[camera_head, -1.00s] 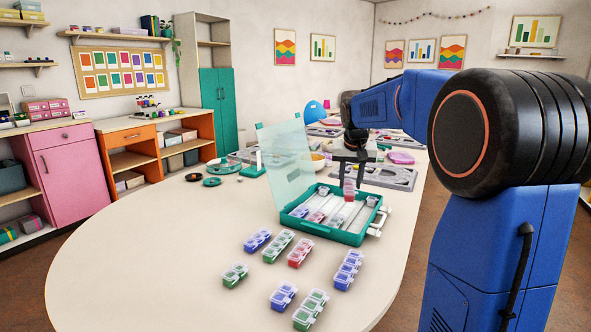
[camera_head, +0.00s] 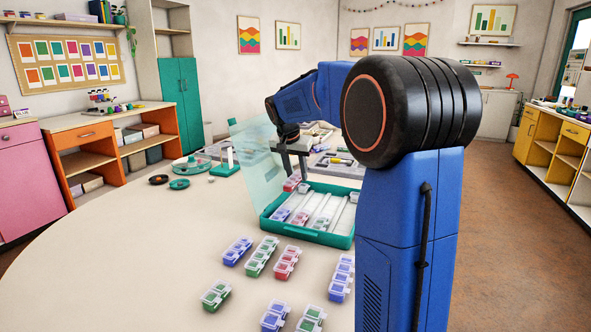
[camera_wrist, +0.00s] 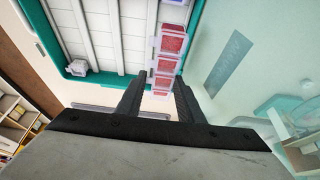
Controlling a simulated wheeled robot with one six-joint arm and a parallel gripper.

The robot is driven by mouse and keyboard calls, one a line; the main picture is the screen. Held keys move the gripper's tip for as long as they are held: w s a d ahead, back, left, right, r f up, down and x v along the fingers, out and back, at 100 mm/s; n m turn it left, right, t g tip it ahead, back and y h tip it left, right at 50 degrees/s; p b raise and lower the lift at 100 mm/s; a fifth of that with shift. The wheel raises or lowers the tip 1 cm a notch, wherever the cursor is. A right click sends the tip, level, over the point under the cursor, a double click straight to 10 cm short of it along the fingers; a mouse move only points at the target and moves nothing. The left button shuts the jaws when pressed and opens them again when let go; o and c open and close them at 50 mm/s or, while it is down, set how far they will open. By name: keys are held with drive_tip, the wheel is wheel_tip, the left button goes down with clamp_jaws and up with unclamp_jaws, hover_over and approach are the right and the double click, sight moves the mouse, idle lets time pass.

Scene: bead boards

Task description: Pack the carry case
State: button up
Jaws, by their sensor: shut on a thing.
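My gripper (camera_head: 290,172) is shut on a red bead box (camera_head: 292,182), a clear-lidded strip of red compartments. It holds the box above the back left part of the open teal carry case (camera_head: 283,228). In the wrist view, the red box (camera_wrist: 167,62) extends from between the fingers (camera_wrist: 158,100), over the white slotted inside of the case (camera_wrist: 50,50). The clear lid (camera_head: 255,160) stands raised at the left. Several bead boxes (camera_head: 301,217) lie in the case's slots. On the table are blue (camera_head: 237,251), green (camera_head: 262,256) and red (camera_head: 287,263) boxes.
More boxes stand near the front: green (camera_head: 216,295), blue (camera_head: 342,279), blue (camera_head: 273,317) and green (camera_head: 311,319). Dark and green round dishes (camera_head: 179,184) lie behind left. Grey trays (camera_head: 340,165) lie behind the case. The left of the table (camera_head: 110,260) is clear.

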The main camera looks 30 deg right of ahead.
drive_tip(key=shift+f, duration=2.5)
drive_tip(key=o, duration=1.2)
drive_tip(key=shift+r, duration=3.7)
drive_tip(key=shift+s, duration=0.1)
